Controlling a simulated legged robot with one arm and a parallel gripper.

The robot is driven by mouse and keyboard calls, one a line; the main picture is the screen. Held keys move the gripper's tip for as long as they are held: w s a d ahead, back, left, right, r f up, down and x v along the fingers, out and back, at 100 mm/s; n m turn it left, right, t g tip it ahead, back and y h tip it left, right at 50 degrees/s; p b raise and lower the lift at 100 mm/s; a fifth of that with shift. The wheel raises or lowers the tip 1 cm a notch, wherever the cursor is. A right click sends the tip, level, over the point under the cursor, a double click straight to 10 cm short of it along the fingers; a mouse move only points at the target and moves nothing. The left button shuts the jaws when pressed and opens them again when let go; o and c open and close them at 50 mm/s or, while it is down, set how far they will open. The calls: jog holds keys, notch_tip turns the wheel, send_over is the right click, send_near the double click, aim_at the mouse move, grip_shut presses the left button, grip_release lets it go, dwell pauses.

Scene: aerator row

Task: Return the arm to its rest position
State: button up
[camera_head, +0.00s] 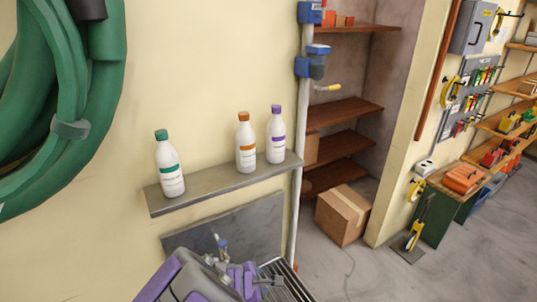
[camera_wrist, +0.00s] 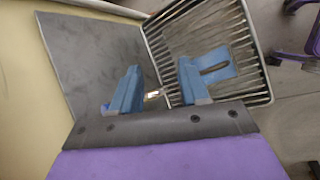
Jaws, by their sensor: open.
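My gripper (camera_wrist: 158,78) shows in the wrist view with its two blue fingers spread apart and nothing clearly held between them. It is in front of a grey wall plate (camera_wrist: 92,55) and a wire rack (camera_wrist: 246,22). A flat blue piece with a dark slot (camera_wrist: 222,62) shows beside the right finger; I cannot tell whether it is separate from the finger. In the head view my purple and grey arm (camera_head: 195,278) is folded low at the bottom, below the shelf, partly covering the wall plate (camera_head: 255,225) and the rack (camera_head: 290,285).
A grey shelf (camera_head: 215,187) holds white bottles with green (camera_head: 169,170), orange (camera_head: 246,150) and purple (camera_head: 276,140) caps. A pale vertical pipe (camera_head: 299,190) stands at its right end. A green hose (camera_head: 75,90) hangs left. A cardboard box (camera_head: 343,215) and open floor lie right.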

jog(key=s+d+r+m+g+h, duration=0.1)
jog(key=s+d+r+m+g, duration=0.1)
jog(key=s+d+r+m, duration=0.5)
jog(key=s+d+r+m+g+h, duration=0.1)
jog(key=d+r+m+g, duration=0.2)
jog(key=d, duration=0.9)
jog(key=s+r+m+g+y, duration=0.1)
jog(key=s+m+y, duration=0.1)
jog(key=s, duration=0.5)
jog(key=s+r+m+g+y, duration=0.1)
jog(key=s+m, duration=0.3)
jog(key=s, duration=0.4)
jog(key=s+a+r+m+g+y+b, duration=0.1)
jog(key=s+r+m+y, duration=0.1)
jog(key=s+m, duration=0.2)
jog(key=s, duration=0.3)
jog(key=shift+s+r+g+y, duration=0.2)
jog(key=shift+g+y, duration=0.1)
jog(key=shift+y, duration=0.1)
